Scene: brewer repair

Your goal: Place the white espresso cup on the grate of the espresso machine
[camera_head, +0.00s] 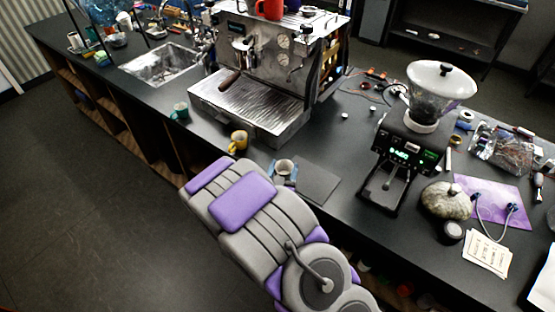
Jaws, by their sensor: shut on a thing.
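The white espresso cup (284,166) looks upright at the end of my arm, just over or on the counter beside a dark mat. My gripper (283,170) is shut on it, with bluish fingers at its left and right sides. Whether the cup touches the counter is unclear. The espresso machine (265,55) stands behind and to the left. Its wide metal grate (245,102) is bare, and a portafilter handle hangs above its left part.
A yellow cup (238,142) and a teal cup (180,111) stand in front of the machine. A dark flat mat (312,181) lies right of my gripper. A grinder (405,150) stands farther right. A sink (163,65) is at the left.

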